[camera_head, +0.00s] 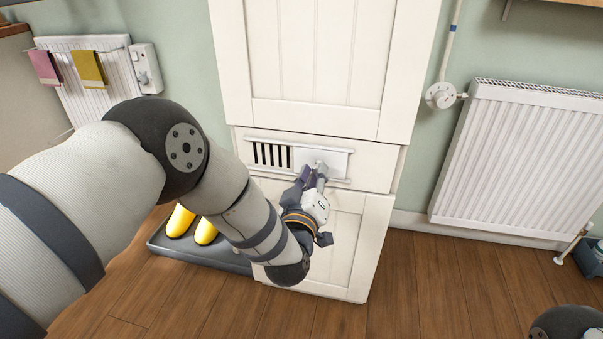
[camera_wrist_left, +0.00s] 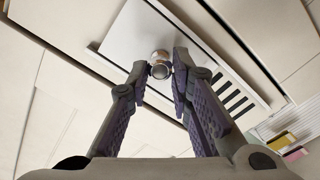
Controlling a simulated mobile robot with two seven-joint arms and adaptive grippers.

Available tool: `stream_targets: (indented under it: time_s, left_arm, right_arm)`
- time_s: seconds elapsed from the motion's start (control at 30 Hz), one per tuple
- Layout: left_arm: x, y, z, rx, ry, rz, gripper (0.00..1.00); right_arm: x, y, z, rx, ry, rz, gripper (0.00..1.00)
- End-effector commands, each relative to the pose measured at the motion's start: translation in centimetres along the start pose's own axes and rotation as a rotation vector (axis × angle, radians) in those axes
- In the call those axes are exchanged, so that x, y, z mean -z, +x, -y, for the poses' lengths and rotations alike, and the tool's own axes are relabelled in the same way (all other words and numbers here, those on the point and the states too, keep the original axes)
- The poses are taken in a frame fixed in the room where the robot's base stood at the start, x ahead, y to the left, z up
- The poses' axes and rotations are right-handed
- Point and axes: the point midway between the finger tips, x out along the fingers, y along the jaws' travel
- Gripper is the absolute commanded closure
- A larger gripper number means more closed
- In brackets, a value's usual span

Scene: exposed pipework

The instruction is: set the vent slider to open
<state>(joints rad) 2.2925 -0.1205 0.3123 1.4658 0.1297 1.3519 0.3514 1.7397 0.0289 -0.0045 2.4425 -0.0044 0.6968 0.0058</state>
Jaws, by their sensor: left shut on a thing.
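The vent (camera_head: 300,157) is set in a white panel of the cabinet, between the upper and lower doors. Its flat white slider plate (camera_head: 336,163) sits at the right side of the frame, and dark slots (camera_head: 270,155) show bare at the left. In the left wrist view the plate (camera_wrist_left: 128,36), the slots (camera_wrist_left: 232,100) and a small round metal knob (camera_wrist_left: 160,69) on the plate show. My left gripper (camera_head: 312,172) is shut on the knob, one fingertip on each side. In the head view the fingers mostly hide the knob. My right gripper is out of view.
A white radiator (camera_head: 515,160) and a valve dial (camera_head: 440,96) are on the right wall. Another radiator (camera_head: 95,95) with two towels is at the left. Yellow boots (camera_head: 205,232) stand on a dark tray (camera_head: 165,248) by the cabinet.

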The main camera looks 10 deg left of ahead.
Motion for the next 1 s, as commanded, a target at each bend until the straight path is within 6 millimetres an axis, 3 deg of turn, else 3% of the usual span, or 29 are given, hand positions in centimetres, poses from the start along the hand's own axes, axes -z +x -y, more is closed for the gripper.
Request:
stream_targets:
  time_s: [0.17,0.2,0.3,0.63,1.0]
  left_arm:
    - [0.0,0.0,0.0,0.000,-0.001,0.001,1.00]
    - [0.0,0.0,0.0,0.000,-0.001,0.001,0.76]
    - [0.0,0.0,0.1,0.001,-0.001,0.001,0.60]
    - [0.0,-0.7,0.1,0.001,0.000,0.001,0.60]
    - [-0.1,-9.8,0.1,0.002,0.000,0.004,0.60]
  right_arm:
    - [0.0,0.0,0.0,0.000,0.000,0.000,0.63]
    - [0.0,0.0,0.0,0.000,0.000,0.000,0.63]
    - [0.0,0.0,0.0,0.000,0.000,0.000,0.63]
    - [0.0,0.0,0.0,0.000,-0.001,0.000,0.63]
    - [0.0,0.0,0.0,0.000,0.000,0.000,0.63]
